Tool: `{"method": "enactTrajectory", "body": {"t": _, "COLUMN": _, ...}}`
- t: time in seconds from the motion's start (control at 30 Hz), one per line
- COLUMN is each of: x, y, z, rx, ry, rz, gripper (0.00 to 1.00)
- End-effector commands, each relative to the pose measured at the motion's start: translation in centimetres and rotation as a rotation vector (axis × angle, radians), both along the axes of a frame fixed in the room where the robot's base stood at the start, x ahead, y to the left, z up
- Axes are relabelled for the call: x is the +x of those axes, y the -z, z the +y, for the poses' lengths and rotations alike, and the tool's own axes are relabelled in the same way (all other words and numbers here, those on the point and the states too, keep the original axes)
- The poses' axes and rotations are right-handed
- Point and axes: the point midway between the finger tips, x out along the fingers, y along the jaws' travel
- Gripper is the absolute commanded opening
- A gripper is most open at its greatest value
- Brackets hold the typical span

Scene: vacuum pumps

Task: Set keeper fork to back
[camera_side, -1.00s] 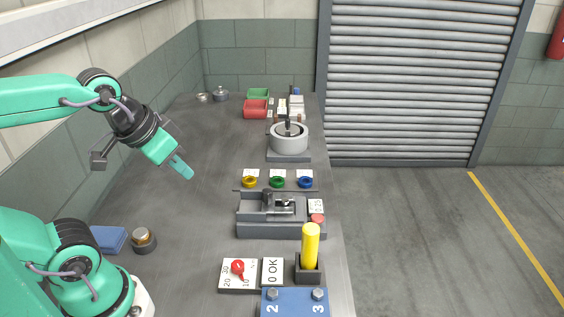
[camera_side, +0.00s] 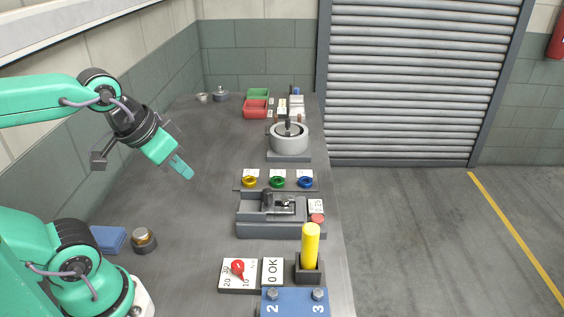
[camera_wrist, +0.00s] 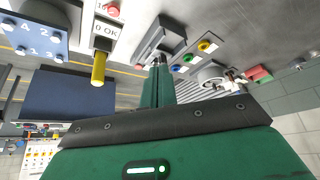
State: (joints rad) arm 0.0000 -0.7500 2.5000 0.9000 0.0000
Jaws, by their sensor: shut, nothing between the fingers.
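A grey fixture (camera_side: 255,228) sits at the middle of the bench's right side, with a dark upright piece and a small light metal part (camera_side: 285,204) in its recess. Which of these parts is the keeper fork is too small to tell. The fixture also shows in the wrist view (camera_wrist: 172,32), beyond my fingertips. My gripper (camera_side: 187,173) is shut and empty, in the air left of the fixture and well apart from it. In the wrist view my fingers (camera_wrist: 158,66) are together, covering part of the fixture's near side.
Yellow (camera_side: 250,182), green (camera_side: 277,182) and blue (camera_side: 305,182) rings lie behind the fixture, with a round grey pump body (camera_side: 289,141) beyond. A tall yellow cylinder (camera_side: 311,243) stands in front at right.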

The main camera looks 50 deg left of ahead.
Motion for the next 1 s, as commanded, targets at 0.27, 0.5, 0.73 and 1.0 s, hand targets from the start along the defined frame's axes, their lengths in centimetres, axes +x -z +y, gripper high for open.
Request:
{"method": "enactTrajectory", "body": {"t": 0.27, "x": 0.2, "y": -0.1, "z": 0.0, "rx": 0.002, "ry": 0.004, "rz": 0.004, "gripper": 0.35}}
{"method": "enactTrajectory", "body": {"t": 0.5, "x": 1.7, "y": -0.3, "z": -0.1, "rx": 0.021, "ry": 0.043, "rz": 0.049, "gripper": 0.45}}
{"method": "enactTrajectory", "body": {"t": 0.73, "x": 4.9, "y": -0.2, "z": -0.2, "rx": 0.052, "ry": 0.120, "rz": 0.129, "gripper": 0.45}}
{"method": "enactTrajectory", "body": {"t": 1.0, "x": 9.1, "y": 0.8, "z": -0.4, "rx": 0.085, "ry": 0.224, "rz": 0.229, "gripper": 0.45}}
